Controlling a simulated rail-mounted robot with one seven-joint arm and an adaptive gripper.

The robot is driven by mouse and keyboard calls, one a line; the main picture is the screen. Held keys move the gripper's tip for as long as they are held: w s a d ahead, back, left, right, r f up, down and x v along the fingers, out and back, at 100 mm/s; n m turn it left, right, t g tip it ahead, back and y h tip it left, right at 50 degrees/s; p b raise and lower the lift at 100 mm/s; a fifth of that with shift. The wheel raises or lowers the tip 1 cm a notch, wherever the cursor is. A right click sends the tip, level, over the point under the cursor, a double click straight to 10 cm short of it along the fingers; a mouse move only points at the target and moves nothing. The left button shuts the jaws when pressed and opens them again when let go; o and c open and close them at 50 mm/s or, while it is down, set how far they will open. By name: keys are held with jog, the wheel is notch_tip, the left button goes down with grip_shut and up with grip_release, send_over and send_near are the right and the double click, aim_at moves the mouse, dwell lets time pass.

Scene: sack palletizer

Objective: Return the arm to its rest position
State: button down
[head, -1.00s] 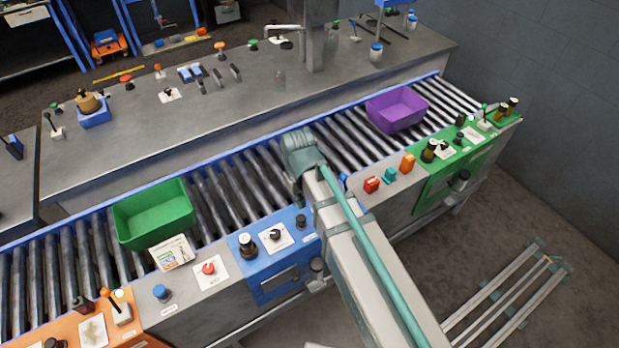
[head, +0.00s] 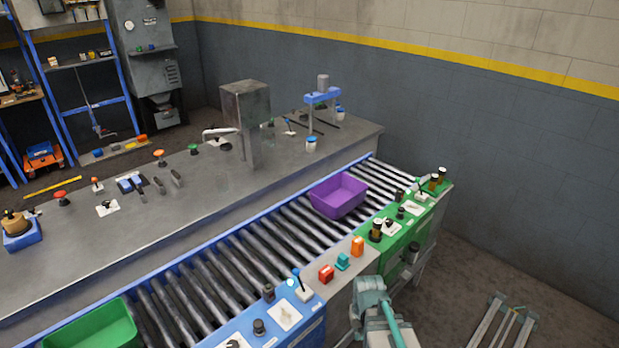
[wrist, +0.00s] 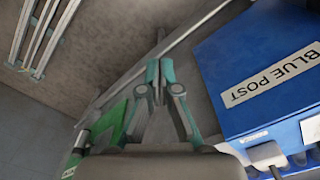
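My gripper (wrist: 159,75) shows in the wrist view, its two teal fingers drawn together at the tips, with nothing seen held between them. It hangs over the bare floor, beside a blue post box (wrist: 255,70) labelled "BLUE POST" at the right. In the head view, a grey and teal part of my arm (head: 376,312) shows at the bottom, right of the middle, in front of the conveyor's near side. The gripper's fingers cannot be made out in the head view.
A purple bin (head: 339,196) and a green bin (head: 95,328) sit on the roller conveyor (head: 270,255). Control panels with knobs and levers line its near side, including a green panel (head: 405,240). A metal rack (head: 503,325) lies on open floor at the right.

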jog(key=s+d+f+g+b, duration=0.1)
jog(key=s+f+g+b, duration=0.1)
jog(key=s+f, duration=0.9)
jog(key=s+d+f+g+b, duration=0.1)
jog(key=s+f+g, duration=0.3)
jog(key=s+f, duration=0.8)
jog(key=s+b, duration=0.1)
jog(key=s, duration=0.6)
jog(key=shift+s+f+m+g, duration=0.2)
jog(key=shift+f+m+g, duration=0.1)
jog(key=shift+g, duration=0.1)
dwell(0.9)
